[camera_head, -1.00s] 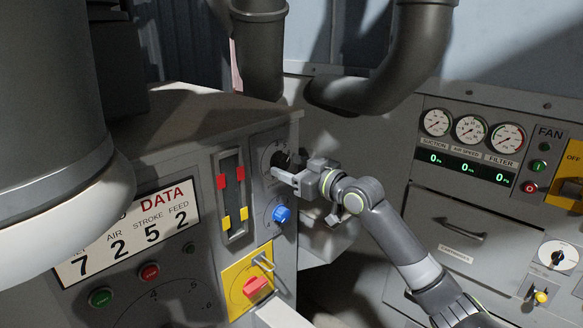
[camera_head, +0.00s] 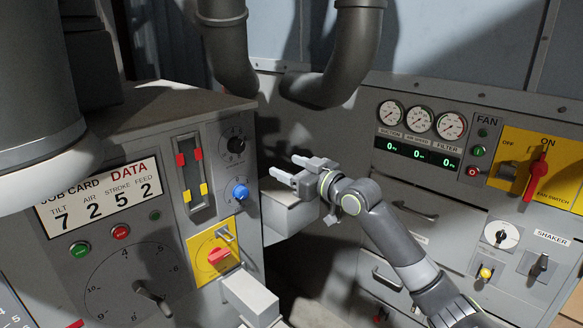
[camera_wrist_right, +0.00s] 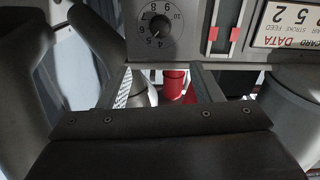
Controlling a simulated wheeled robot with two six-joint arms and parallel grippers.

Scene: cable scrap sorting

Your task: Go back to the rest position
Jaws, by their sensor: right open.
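My right gripper (camera_head: 287,167) is open and empty in the head view. It hangs in free air to the right of the job card panel (camera_head: 110,180), apart from the black dial knob (camera_head: 236,145) and the blue knob (camera_head: 240,191). In the right wrist view its two fingers (camera_wrist_right: 163,84) stand apart with nothing held between them. The black dial (camera_wrist_right: 160,24) shows beyond the fingers there, with a red cylinder (camera_wrist_right: 173,84) seen through the gap. My left gripper is not in the head view.
A grey panel with gauges (camera_head: 421,119) and a red fan switch (camera_head: 536,175) stands at the right. Thick dark pipes (camera_head: 355,50) hang behind the gripper. A grey box (camera_head: 290,208) sits just below it. A yellow plate with a red switch (camera_head: 218,255) is at lower left.

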